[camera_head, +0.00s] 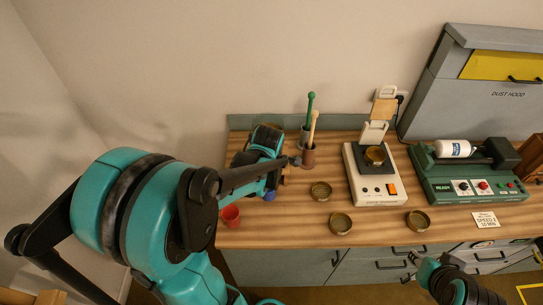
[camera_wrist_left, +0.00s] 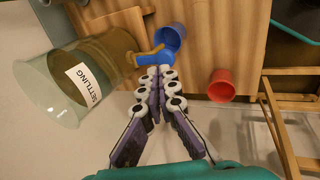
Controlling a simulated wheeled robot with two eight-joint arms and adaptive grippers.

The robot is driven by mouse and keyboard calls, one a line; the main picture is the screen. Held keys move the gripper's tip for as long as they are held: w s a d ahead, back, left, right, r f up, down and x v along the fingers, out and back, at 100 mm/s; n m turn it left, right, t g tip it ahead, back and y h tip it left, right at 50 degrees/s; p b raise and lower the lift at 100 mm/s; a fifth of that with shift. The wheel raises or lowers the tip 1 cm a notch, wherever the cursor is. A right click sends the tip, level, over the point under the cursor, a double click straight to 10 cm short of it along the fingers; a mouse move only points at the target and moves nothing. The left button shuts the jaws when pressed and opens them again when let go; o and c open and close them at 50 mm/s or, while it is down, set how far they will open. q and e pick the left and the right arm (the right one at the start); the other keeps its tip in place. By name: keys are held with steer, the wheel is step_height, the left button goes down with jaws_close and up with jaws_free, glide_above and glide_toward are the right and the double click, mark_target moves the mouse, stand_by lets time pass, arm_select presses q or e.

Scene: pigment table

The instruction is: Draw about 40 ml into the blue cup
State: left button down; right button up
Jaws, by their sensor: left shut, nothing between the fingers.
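The blue cup (camera_wrist_left: 172,37) stands on the wooden table at the top of the left wrist view; a bit of it (camera_head: 269,196) shows below my arm in the head view. A clear vessel labelled SETTLING (camera_wrist_left: 72,85) stands beside it, with brownish liquid inside. Its tan tap (camera_wrist_left: 148,54) reaches toward the blue cup. My left gripper (camera_wrist_left: 160,71) is shut and empty, its fingertips close to the tap and cup; contact cannot be told. The cup's contents are not clear. My right gripper (camera_head: 412,262) is small at the lower right, its jaws unclear.
A red cup (camera_head: 230,215) stands near the table's front left edge. A dust hood (camera_head: 440,95) stands behind.

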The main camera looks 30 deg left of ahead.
arm_select(q)
step_height(320, 180, up, 8)
steer(key=s+p, duration=0.1)
steer(key=shift+d+r, duration=0.15)
steer(key=shift+r, duration=0.05)
steer(key=shift+d, duration=0.1)
stand_by(0.3)
steer(key=s+d+f+m+t+b, duration=0.1)
steer(key=s+d+f+m+b, duration=0.2)
steer(key=f+m+b, duration=0.3)
steer(key=s+d+f+m+t+h+b, duration=0.1)
steer(key=s+d+f+m+b, duration=0.2)
steer(key=f+m+b, duration=0.3)
steer(key=s+d+f+m+t+h+b, duration=0.1)
steer(key=s+d+f+m+b, duration=0.2)
steer(key=d+f+m+b, duration=0.2)
steer(key=f+m+b, duration=0.1)
steer(key=m+b, duration=0.2)
steer(key=m, duration=0.4)
steer(key=shift+s+d+f+t, duration=0.15)
steer(key=shift+s+d+t, duration=0.15)
stand_by(1.2)
